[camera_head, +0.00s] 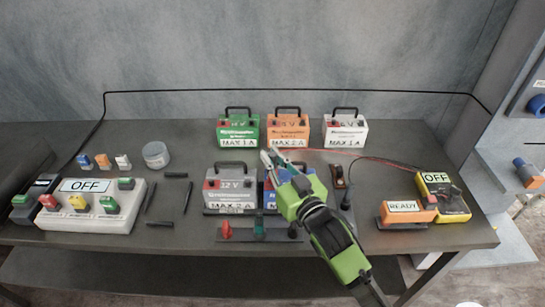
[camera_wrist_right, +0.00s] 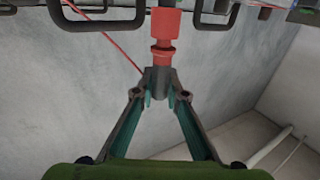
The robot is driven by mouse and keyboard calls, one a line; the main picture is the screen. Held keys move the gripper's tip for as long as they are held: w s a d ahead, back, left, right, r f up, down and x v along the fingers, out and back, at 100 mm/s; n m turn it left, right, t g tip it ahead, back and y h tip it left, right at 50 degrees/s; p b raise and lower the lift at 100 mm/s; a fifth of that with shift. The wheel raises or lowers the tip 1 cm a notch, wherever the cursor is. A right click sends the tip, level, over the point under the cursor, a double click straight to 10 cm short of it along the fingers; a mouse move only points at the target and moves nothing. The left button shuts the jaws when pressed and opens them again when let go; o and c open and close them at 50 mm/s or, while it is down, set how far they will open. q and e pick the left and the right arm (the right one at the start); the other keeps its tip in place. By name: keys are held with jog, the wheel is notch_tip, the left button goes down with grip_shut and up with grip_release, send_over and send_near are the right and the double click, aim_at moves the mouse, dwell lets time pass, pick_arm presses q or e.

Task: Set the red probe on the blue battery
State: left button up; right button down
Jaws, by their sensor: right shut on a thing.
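The red probe (camera_wrist_right: 164,45) is held between the fingertips of my right gripper (camera_wrist_right: 160,88) in the right wrist view. Its red end points to the top of that view, toward dark battery handles. In the head view my right gripper (camera_head: 272,159) is over the table, its tips just above and behind the blue battery; the probe cannot be made out there. The blue battery (camera_head: 269,202) stands in the front row, mostly hidden by my green gripper. Whether the probe touches it cannot be told. My left gripper is not in view.
A grey battery (camera_head: 229,190) stands left of the blue one. Green (camera_head: 238,130), orange (camera_head: 287,130) and white (camera_head: 345,130) batteries stand behind. A yellow meter (camera_head: 444,200) reading OFF has a thin red cable. A white button panel (camera_head: 90,204) sits left.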

jog(key=shift+f+b, duration=0.45)
jog(key=shift+f, duration=0.45)
jog(key=c, duration=2)
grip_release()
jog(key=shift+r, duration=0.1)
jog(key=shift+o, duration=0.2)
jog(key=v, duration=1.2)
